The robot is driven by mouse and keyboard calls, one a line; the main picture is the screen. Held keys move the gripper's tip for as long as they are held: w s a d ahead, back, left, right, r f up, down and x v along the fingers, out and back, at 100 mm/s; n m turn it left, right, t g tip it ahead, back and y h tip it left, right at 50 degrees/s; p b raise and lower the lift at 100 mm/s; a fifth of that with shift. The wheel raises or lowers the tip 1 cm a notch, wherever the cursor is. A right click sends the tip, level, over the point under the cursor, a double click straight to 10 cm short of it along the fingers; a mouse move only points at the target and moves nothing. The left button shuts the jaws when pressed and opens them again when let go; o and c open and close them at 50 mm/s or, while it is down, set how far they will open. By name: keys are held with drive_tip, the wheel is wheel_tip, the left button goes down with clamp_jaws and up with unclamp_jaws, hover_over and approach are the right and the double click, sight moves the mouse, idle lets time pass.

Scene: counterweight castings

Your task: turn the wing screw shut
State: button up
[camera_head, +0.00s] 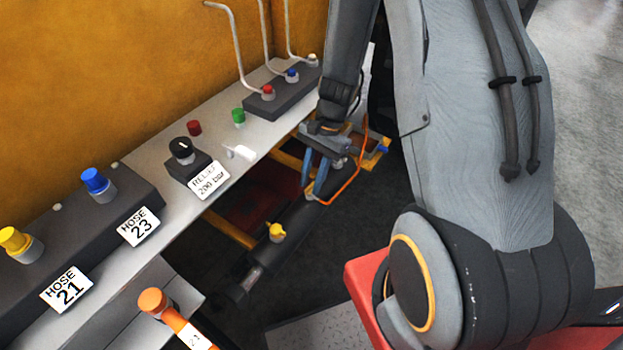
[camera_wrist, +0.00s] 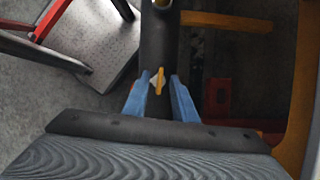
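In the wrist view a small yellow wing screw (camera_wrist: 159,80) with a pale base sits on a dark cylinder (camera_wrist: 159,40). Its thin wing stands between the two blue fingertips of my gripper (camera_wrist: 159,77), with a narrow gap on each side. My gripper is open, and its fingers are on either side of the wing in the picture; how deep they reach is unclear. In the head view my gripper (camera_head: 313,186) is low over the cylinder (camera_head: 300,225), below the panel edge. I cannot make out the wing screw between the fingers there.
A yellow fitting (camera_head: 277,231) sits farther along the cylinder. An orange hose (camera_head: 352,180) curves close beside my gripper. A grey panel (camera_head: 140,185) with knobs, labels and bent levers runs along the left. A chequered plate (camera_wrist: 95,40) lies to one side.

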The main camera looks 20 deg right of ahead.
clamp_jaws()
